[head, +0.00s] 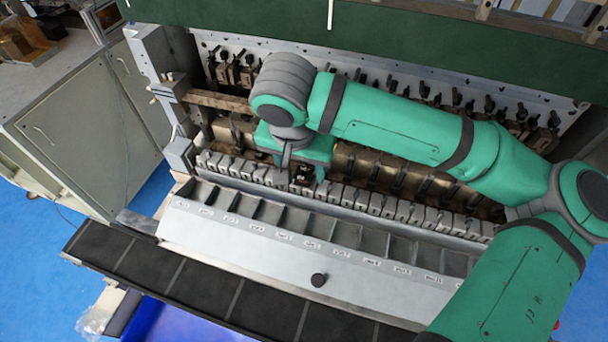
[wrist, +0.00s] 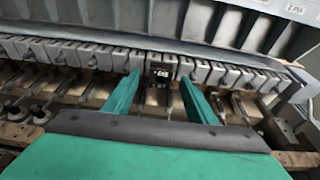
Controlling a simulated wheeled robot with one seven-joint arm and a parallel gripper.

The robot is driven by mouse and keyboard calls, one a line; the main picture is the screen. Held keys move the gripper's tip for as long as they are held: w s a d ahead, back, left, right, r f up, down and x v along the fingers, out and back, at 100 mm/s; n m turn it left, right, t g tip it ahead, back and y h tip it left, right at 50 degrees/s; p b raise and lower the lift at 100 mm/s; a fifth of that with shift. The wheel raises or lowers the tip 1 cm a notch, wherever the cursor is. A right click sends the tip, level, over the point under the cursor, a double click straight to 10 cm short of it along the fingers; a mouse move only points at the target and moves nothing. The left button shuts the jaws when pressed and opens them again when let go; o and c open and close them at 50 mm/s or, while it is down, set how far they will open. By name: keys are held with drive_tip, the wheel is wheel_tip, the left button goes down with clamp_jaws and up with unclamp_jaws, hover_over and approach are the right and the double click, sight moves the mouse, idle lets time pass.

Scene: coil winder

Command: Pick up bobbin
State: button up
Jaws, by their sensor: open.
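A small dark piece with pale marks, which looks like the bobbin (head: 303,177), sits in the row of grey blocks along the machine's front. It also shows in the wrist view (wrist: 160,76), between my fingertips and near their level. My gripper (head: 304,169) is open, with one green finger on each side of the bobbin. In the wrist view my gripper (wrist: 159,80) shows a gap beside the bobbin on both sides. I cannot tell whether either finger touches it. The bobbin's lower part is hidden.
The row of grey blocks (head: 400,208) runs close on both sides of my gripper. In front are labelled compartments (head: 345,234) and a sloping pale panel (head: 250,255) with a dark round knob (head: 319,280). A dark green cover (head: 440,50) overhangs behind my arm.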

drive_tip(key=shift+x, duration=0.9)
drive_tip(key=c, duration=1.1)
drive_tip(key=shift+c, duration=0.2)
drive_tip(key=shift+r, duration=0.5)
wheel_tip(320, 180, up, 2)
drive_tip(key=shift+r, duration=0.2)
drive_tip(key=s+a+r, duration=0.2)
drive_tip(key=s+r, duration=0.7)
drive_tip(key=s, duration=0.5)
drive_tip(key=shift+r, duration=0.35)
